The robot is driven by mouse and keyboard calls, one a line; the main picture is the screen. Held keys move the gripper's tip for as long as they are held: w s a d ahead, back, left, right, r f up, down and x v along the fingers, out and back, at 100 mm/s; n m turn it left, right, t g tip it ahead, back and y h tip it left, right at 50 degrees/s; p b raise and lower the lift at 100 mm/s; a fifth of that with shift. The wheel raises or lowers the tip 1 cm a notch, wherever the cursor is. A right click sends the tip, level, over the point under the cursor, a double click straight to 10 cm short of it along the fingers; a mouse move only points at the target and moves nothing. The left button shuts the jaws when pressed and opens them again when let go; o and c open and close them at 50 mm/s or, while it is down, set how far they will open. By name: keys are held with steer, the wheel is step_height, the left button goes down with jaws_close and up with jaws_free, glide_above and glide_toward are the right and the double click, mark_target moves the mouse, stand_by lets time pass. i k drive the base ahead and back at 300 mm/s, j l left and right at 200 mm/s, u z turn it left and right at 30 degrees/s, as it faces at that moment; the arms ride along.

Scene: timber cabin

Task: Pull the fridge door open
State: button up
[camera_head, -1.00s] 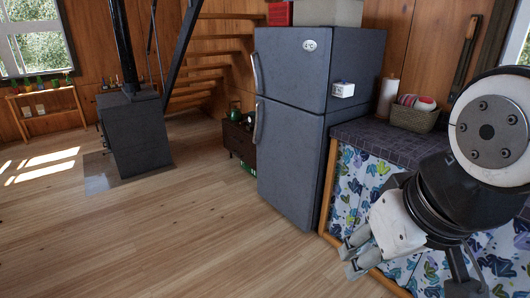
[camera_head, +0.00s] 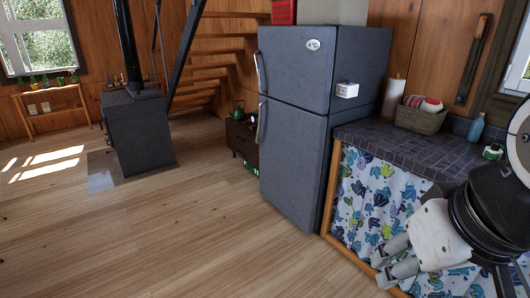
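The grey fridge (camera_head: 297,165) stands left of the counter, with a smaller upper door (camera_head: 295,75) and a taller lower door (camera_head: 285,170). Both doors are shut. The upper handle (camera_head: 260,72) and the lower handle (camera_head: 261,123) run along the doors' left edges. My gripper (camera_head: 388,262) is at the lower right, in front of the counter's curtain and well away from both handles. Its two fingers point left and look apart, with nothing seen between them.
A tiled counter (camera_head: 410,146) with a patterned curtain (camera_head: 370,205) adjoins the fridge on the right. A basket (camera_head: 419,119) and a blue bottle (camera_head: 476,128) stand on it. A dark low cabinet (camera_head: 241,141) is left of the fridge. The wooden floor (camera_head: 190,235) in front is clear.

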mark_target(292, 137)
steer(key=i+j, duration=0.9)
steer(key=i, duration=0.3)
steer(key=i+j+z, duration=0.1)
steer(key=i+j, duration=0.8)
steer(key=i, duration=0.3)
steer(key=i+j, duration=1)
steer(key=i, duration=0.15)
steer(key=l+z, duration=0.05)
